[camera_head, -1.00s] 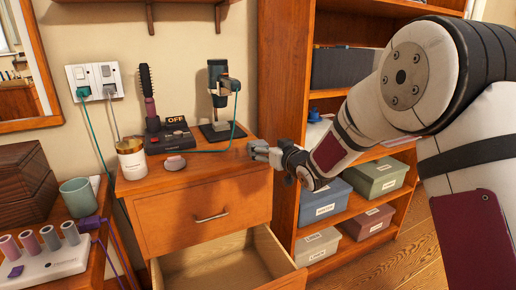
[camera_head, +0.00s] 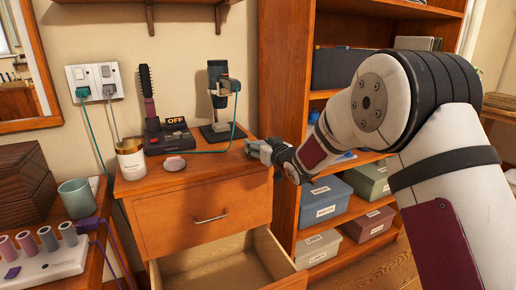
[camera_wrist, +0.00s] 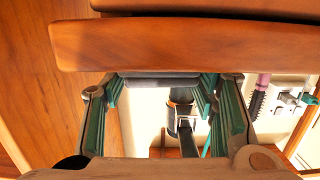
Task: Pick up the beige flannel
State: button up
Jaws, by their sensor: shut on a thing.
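I cannot make out the beige flannel in either view. My gripper (camera_head: 256,148) is at the right front corner of the orange-brown wooden dresser (camera_head: 199,183), close to the level of its top. In the wrist view, the green-padded fingers of my gripper (camera_wrist: 168,85) stand apart, with a dark grey strip (camera_wrist: 160,78) between their tips. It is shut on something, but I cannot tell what. A broad wooden board (camera_wrist: 180,45) crosses the picture just beyond the fingertips.
The dresser's lower drawer (camera_head: 225,260) is pulled open. A bookcase with storage boxes (camera_head: 325,198) stands right of my gripper.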

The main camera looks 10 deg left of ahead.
jog(key=shift+r, duration=0.55)
jog(key=r, duration=0.1)
jog(key=r+p, duration=0.1)
jog(key=shift+s+d+r, duration=0.15)
jog(key=shift+s+r, duration=0.15)
jog(key=shift+s, duration=0.05)
jog(key=shift+c, duration=0.2)
jog(key=s+a+f+p+v, duration=0.1)
jog(key=s+a+v, duration=0.1)
jog(key=v, duration=1.2)
jog(key=s+d+f+m+t+h+p, duration=0.1)
jog(key=d+f+m+h, duration=0.1)
jog(key=d, duration=0.6)
jog(key=s+d+f+m+t+h, duration=0.1)
jog(key=d+h, duration=0.3)
jog(key=d, duration=0.4)
jog(key=s+d+f+m+h+p, duration=0.1)
jog(key=s+d+f+m+h, duration=0.2)
jog(key=d, duration=0.5)
jog(key=shift+s+d+m+t+p, duration=0.15)
jog(key=shift+d+m+t+p, duration=0.2)
jog(key=shift+m+t, duration=0.05)
